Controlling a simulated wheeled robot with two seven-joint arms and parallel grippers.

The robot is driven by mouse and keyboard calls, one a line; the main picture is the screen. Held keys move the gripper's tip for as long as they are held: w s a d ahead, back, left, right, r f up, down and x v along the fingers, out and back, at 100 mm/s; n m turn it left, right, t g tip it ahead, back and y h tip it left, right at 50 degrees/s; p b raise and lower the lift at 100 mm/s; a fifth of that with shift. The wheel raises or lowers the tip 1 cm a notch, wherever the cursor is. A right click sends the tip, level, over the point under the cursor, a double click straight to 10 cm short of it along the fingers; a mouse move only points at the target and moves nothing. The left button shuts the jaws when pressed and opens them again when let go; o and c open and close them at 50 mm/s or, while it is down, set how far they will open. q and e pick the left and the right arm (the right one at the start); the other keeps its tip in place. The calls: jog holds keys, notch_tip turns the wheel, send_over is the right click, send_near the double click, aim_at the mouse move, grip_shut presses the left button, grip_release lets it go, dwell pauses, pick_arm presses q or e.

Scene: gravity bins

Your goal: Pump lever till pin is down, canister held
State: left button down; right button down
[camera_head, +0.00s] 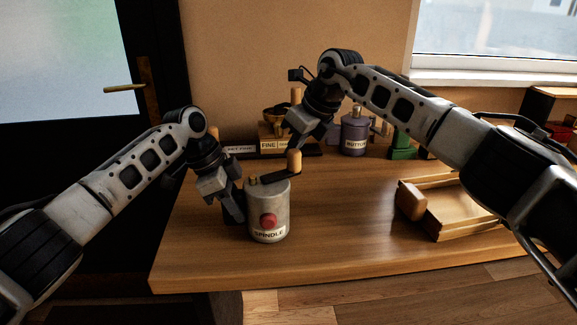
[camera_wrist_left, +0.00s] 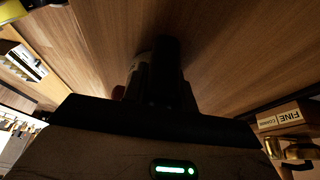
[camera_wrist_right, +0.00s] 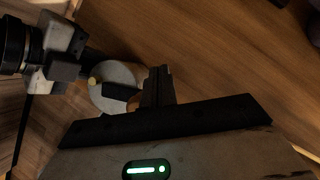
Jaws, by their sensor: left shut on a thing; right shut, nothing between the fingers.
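A grey canister (camera_head: 280,205) labelled SPINDLE stands upright on the table, with a red knob (camera_head: 268,221) on its front. A black lever (camera_head: 275,178) with an upright wooden handle (camera_head: 294,161) lies across its top. A small yellowish pin (camera_head: 252,180) stands up at the top's left; it also shows in the right wrist view (camera_wrist_right: 93,82). My left gripper (camera_head: 238,214) is shut on the canister at its left side; its fingers are dark in the left wrist view (camera_wrist_left: 165,50). My right gripper (camera_head: 292,146) is shut and empty, just above the handle; whether it touches is unclear.
Behind stand a FINE box (camera_head: 268,144), a purple bottle (camera_head: 354,135) and a green object (camera_head: 402,145). An open wooden tray (camera_head: 460,222) lies at the right with a wooden block (camera_head: 411,200) at its left end. The table between canister and tray is clear.

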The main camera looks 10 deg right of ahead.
aim_at(298, 155)
jog(key=shift+s, duration=0.1)
jog(key=shift+s+a, duration=0.2)
jog(key=shift+s, duration=1.5)
jog(key=shift+s+d, duration=0.1)
jog(key=shift+s, duration=0.85)
jog(key=shift+w, duration=0.2)
jog(key=shift+r, duration=0.1)
jog(key=shift+r, duration=1.7)
jog(key=shift+w+r, duration=0.25)
jog(key=shift+r, duration=0.6)
jog(key=shift+w+r, duration=0.25)
jog(key=shift+r, duration=0.6)
